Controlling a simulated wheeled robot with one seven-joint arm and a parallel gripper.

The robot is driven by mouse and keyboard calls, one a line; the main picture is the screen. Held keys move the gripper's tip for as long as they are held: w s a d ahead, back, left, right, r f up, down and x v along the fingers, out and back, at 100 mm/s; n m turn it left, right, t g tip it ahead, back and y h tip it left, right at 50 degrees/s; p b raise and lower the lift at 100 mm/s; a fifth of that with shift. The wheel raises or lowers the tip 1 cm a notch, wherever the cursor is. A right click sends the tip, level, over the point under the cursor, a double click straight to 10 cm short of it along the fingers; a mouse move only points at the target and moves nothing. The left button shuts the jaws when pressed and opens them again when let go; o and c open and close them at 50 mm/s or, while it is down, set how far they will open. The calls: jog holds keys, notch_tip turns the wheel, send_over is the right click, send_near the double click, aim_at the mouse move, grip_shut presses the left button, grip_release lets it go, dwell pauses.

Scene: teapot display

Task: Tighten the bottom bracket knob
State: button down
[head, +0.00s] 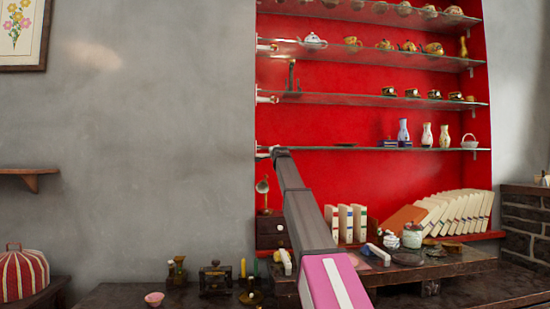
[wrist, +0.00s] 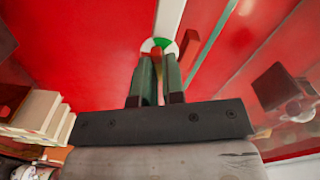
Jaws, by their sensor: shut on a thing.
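The bottom bracket knob shows in the wrist view as a small round piece with white and green parts (wrist: 166,43), at the tips of my gripper (wrist: 159,62). The two green fingers are close together and shut on it; they hide part of it. In the head view my arm reaches up to the left end of the lowest glass shelf (head: 400,149), where the bottom bracket (head: 262,155) sits at the edge of the red panel. My gripper is too small and too hidden there to make out its fingers.
Two more pale brackets, the middle one (head: 266,99) and a higher one (head: 266,47), stick out above on the left edge. Glass shelves hold teapots and vases (head: 403,131). Books (head: 455,212) and jars (head: 412,236) stand below. The grey wall (head: 150,140) at left is mostly bare.

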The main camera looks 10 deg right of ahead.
jog(key=shift+f+m, duration=0.1)
jog(key=shift+m, duration=1.5)
jog(key=c, duration=1.2)
grip_release()
jog(key=s, duration=1)
jog(key=shift+s, duration=0.4)
